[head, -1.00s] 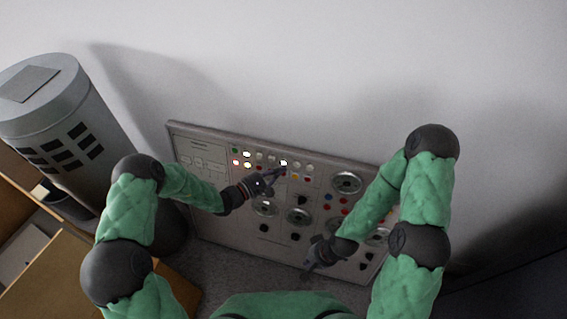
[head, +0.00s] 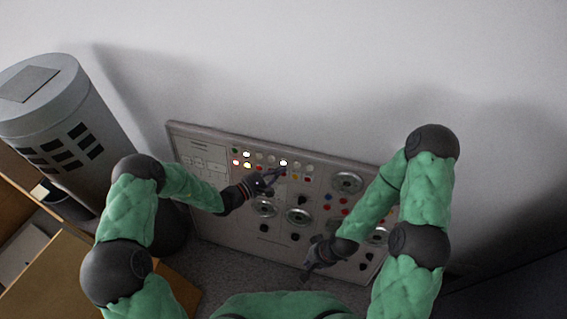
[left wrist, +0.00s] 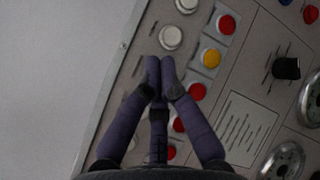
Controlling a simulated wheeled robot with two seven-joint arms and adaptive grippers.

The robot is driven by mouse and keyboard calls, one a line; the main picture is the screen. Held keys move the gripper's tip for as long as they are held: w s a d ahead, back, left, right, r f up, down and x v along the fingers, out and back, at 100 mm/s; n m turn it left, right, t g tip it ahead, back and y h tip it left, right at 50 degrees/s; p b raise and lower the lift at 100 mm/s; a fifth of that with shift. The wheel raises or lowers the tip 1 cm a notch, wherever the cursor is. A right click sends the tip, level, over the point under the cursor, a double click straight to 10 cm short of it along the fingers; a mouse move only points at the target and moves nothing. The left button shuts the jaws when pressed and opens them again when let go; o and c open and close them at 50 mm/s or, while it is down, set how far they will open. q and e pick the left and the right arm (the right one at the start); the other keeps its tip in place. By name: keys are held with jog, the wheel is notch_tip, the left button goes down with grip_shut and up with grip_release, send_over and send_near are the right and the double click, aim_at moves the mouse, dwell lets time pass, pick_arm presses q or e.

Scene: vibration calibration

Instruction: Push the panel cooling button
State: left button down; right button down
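The grey control panel (head: 225,228) leans by the wall and carries rows of coloured buttons. Its labels are too small to read, so I cannot tell which button is panel cooling. My left gripper (head: 279,172) is over the button rows. In the left wrist view its two fingertips (left wrist: 161,66) are together and empty, just below a white button (left wrist: 171,38) and left of a yellow button (left wrist: 211,57) and a red button (left wrist: 196,91). Contact with the panel cannot be told. My right gripper (head: 308,270) is by the panel's lower edge; its fingers are unclear.
Several round dials (head: 347,183) and black knobs (head: 304,200) sit on the panel. A grey cylinder (head: 62,115) stands at the left, with a wooden box (head: 45,272) below it. A blank wall (head: 300,70) is behind the panel.

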pick_arm(q)
jog(key=shift+w, duration=0.15)
jog(key=shift+w+d, duration=0.15)
jog(key=shift+w, duration=0.1)
jog(key=shift+w+d+f+b, duration=0.1)
jog(key=shift+w+f+b, duration=0.05)
jog(key=shift+w+b, duration=0.2)
dwell(0.7)
jog(key=shift+s, duration=0.1)
jog(key=shift+s+a+r+p, duration=0.1)
jog(key=shift+s+a+p, duration=0.05)
jog(key=shift+s+p, duration=0.15)
jog(key=shift+s+a+r+p, duration=0.1)
jog(key=shift+s+p, duration=0.05)
jog(key=shift+s, duration=0.2)
jog(key=shift+s, duration=0.1)
jog(key=s, duration=0.1)
jog(key=s+a+p, duration=0.1)
jog(key=s, duration=0.1)
jog(key=s+r+p, duration=0.1)
jog(key=shift+s+a, duration=0.25)
